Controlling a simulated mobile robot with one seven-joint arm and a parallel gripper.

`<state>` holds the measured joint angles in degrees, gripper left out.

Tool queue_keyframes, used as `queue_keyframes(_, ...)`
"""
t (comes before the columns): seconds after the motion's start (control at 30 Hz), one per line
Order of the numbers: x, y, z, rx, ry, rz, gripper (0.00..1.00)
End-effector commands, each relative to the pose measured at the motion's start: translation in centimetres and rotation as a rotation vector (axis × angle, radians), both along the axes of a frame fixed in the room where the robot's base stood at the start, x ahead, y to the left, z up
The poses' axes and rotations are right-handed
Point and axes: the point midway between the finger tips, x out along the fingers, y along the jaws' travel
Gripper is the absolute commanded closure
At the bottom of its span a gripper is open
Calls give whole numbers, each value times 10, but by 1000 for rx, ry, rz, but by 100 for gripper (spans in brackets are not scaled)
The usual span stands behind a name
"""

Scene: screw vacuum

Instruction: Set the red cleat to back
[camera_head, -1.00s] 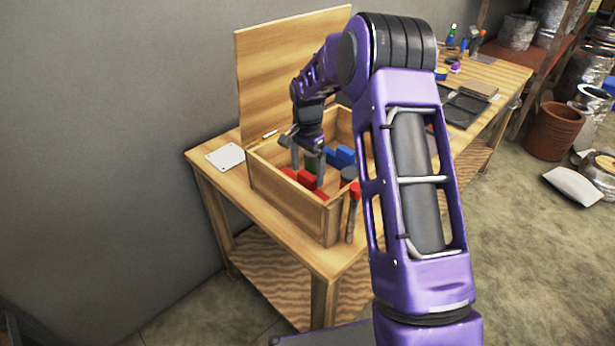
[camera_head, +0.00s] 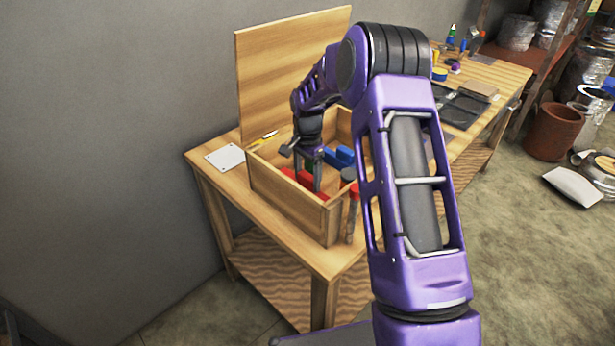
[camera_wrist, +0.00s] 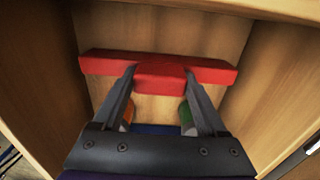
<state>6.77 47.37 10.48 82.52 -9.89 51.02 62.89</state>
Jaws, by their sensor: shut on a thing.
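The red cleat (camera_wrist: 159,72) is a long red bar with a raised middle block, low inside the wooden box near one wall in the wrist view. It also shows in the head view as a red strip (camera_head: 289,173), partly hidden by my fingers. My gripper (camera_wrist: 160,76) is shut on the middle block of the red cleat, one finger on each side. In the head view my gripper (camera_head: 308,182) reaches down into the box. A blue piece (camera_head: 343,156) lies deeper in the box.
The wooden box (camera_head: 290,206) has its lid (camera_head: 290,55) standing open against the wall side. A red-topped hammer-like tool (camera_head: 352,212) stands outside its near right corner. A white card (camera_head: 225,157) lies left on the bench. Orange and green parts show behind my fingers in the wrist view.

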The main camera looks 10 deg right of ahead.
Motion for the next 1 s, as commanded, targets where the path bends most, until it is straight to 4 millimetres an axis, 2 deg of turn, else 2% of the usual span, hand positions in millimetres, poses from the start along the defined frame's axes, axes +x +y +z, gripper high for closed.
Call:
queue_keyframes(0.03, 0, 0, 0, 0, 0, 0, 88)
queue_keyframes(0.1, 0, 0, 0, 0, 0, 0, 100)
queue_keyframes(0.33, -1, 2, 0, 0, 0, 1, 100)
queue_keyframes(0.6, -19, 29, 0, -1, -1, 3, 100)
queue_keyframes(0.83, -19, 28, 1, 0, 0, 1, 100)
queue_keyframes(0.87, -19, 28, 1, 0, 0, 2, 22)
queue_keyframes(1.0, -18, 28, 1, 0, 0, 1, 0)
